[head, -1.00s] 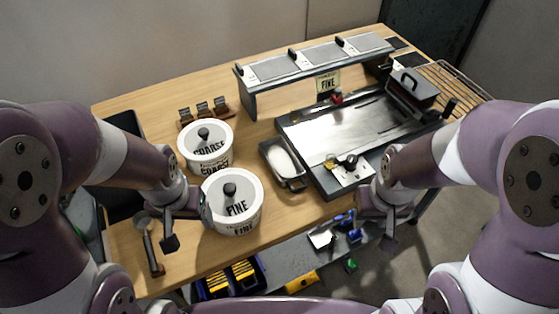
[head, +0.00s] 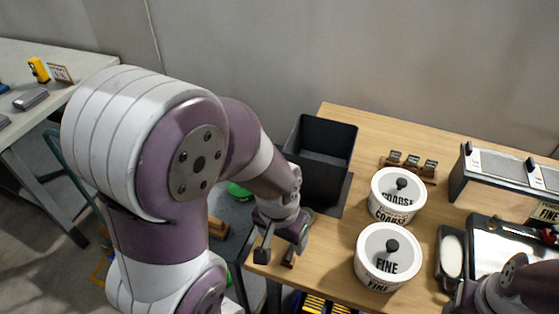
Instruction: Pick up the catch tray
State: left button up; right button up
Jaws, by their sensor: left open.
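A narrow dark tray with a whitish inside, which looks like the catch tray (head: 451,256), sits on the wooden table at the left side of the flat metal machine (head: 505,250). My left gripper (head: 278,251) is open and empty at the table's left end, left of the white FINE pot (head: 375,268) and well apart from the tray. My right gripper (head: 465,297) is only partly in view at the lower right, near the tray's front end. Its fingers are too hidden to judge.
A deep black bin (head: 333,137) stands at the table's left end. A small wooden rack (head: 410,168) is behind the pots. Another table (head: 85,62) is at the left.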

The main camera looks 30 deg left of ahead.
aim_at(452, 267)
jog(key=u, duration=0.7)
jog(key=z, duration=1.35)
